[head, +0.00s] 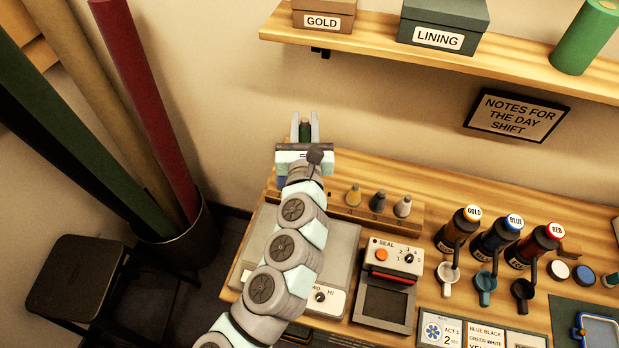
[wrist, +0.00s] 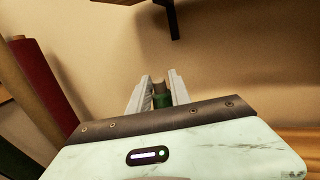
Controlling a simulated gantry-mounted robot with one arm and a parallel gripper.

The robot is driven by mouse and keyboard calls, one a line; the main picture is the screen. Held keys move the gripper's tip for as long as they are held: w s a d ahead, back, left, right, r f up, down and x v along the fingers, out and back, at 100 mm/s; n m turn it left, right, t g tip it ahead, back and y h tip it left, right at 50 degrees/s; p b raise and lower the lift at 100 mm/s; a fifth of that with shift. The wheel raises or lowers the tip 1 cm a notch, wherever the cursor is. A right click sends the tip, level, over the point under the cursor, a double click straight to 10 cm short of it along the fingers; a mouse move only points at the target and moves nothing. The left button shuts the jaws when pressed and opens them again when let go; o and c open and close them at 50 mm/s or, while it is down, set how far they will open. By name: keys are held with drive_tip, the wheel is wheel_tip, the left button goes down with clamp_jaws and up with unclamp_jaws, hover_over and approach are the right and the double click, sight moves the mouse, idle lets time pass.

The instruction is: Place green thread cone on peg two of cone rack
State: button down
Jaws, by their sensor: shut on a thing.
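My gripper (head: 305,122) is shut on the green thread cone (head: 305,131). It holds the cone up in front of the wall, above the table's left back corner. In the wrist view the gripper (wrist: 160,85) has the green cone (wrist: 162,100) between its two pale fingers. The wooden cone rack (head: 385,220) stands on the table to the right and below. My arm hides the rack's left part, and I cannot tell how peg two stands.
A shelf (head: 375,50) with boxes hangs above on the wall. A sealing device (head: 389,285) and a grey plate device (head: 343,240) stand in front of the rack. Bottles (head: 497,238) are at the right. Tall fabric rolls (head: 150,110) stand in a bin at the left.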

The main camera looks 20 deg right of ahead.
wheel_tip(320, 180, down, 20)
drive_tip(key=b, duration=0.5)
drive_tip(key=shift+r, duration=0.2)
drive_tip(key=shift+f+b, duration=0.15)
drive_tip(key=shift+b, duration=0.2)
drive_tip(key=c, duration=1.2)
unclamp_jaws()
drive_tip(key=shift+r, duration=0.2)
drive_tip(key=p+v, duration=0.1)
drive_tip(key=v, duration=1.1)
drive_tip(key=shift+a, duration=0.1)
